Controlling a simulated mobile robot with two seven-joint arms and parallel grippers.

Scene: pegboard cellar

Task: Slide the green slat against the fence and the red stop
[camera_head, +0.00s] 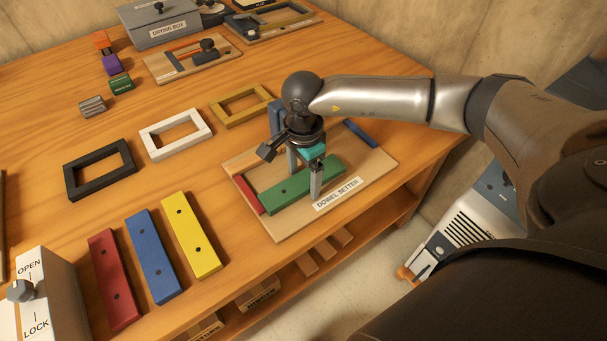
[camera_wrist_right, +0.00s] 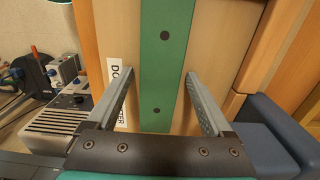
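The green slat (camera_head: 288,190) lies flat on the wooden dowel setter board (camera_head: 285,228). It also shows in the right wrist view (camera_wrist_right: 165,60), with two dark holes. The red stop (camera_head: 249,195) is a short bar at the board's left side, close to the slat's left end; whether they touch is unclear. A wooden strip that looks like the fence (camera_head: 246,163) runs behind the slat, partly hidden by my right gripper. My right gripper (camera_head: 304,184) points down, open, one finger on each side of the slat. My left gripper is not in view.
Red (camera_head: 115,280), blue (camera_head: 155,257) and yellow (camera_head: 191,235) slats lie to the left. Black (camera_head: 99,168), white (camera_head: 175,134) and olive (camera_head: 241,105) frames lie behind them. A blue block (camera_head: 276,117) stands behind the board. The table's front edge is close to the board.

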